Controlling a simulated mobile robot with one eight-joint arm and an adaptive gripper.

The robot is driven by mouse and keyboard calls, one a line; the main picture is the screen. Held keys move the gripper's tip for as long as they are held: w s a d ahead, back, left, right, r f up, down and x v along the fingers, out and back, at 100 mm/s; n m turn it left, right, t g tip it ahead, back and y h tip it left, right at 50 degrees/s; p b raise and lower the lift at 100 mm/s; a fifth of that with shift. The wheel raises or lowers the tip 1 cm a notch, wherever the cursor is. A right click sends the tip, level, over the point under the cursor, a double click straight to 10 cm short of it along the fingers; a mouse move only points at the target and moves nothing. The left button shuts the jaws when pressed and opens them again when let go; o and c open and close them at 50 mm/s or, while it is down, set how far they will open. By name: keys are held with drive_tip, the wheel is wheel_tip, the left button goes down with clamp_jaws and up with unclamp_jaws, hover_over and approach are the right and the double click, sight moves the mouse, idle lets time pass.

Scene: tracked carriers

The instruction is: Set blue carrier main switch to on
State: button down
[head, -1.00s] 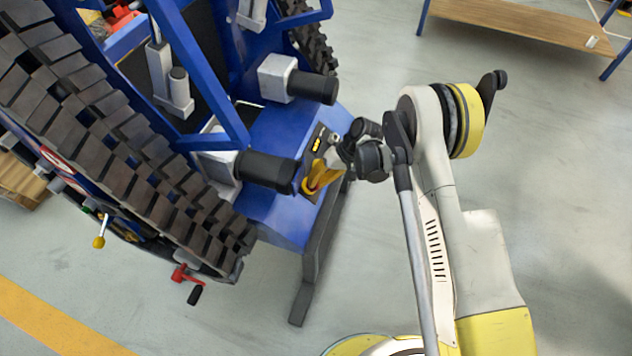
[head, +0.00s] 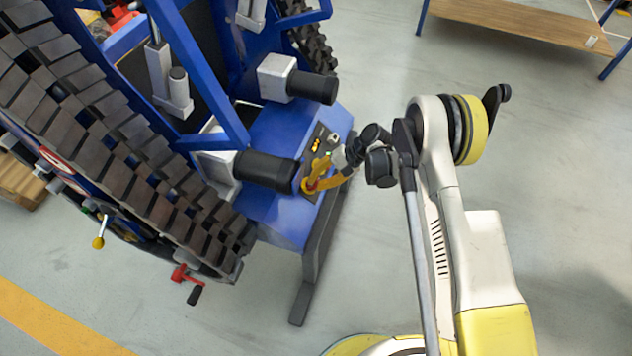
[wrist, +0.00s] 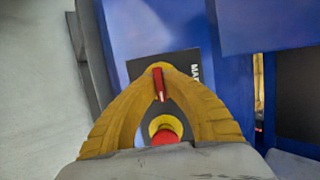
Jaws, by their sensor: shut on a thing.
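The blue carrier (head: 275,215) stands at left centre in the head view, with a dark switch panel (head: 324,142) on its blue box. In the wrist view, the black panel plate (wrist: 188,62) carries partly visible white lettering. A small red switch handle (wrist: 160,84) with a pale line stands between the fingertips. My gripper (wrist: 160,76) has yellow fingers closed on this handle; it also shows at the panel in the head view (head: 314,182). A round red button with a yellow collar (wrist: 165,130) sits between the fingers, partly hidden. The switch's position marks cannot be read.
Black cylinders on pale blocks (head: 265,170) jut out close to the panel. A heavy track (head: 110,145) fills the left side, with a red crank (head: 187,276) and yellow-knobbed lever (head: 99,240) below. The floor at right is clear; a wooden-topped table (head: 520,22) stands behind.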

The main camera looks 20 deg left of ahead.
idle(0.4)
drive_tip(key=c, duration=1.5)
unclamp_jaws()
drive_tip(key=v, duration=1.2)
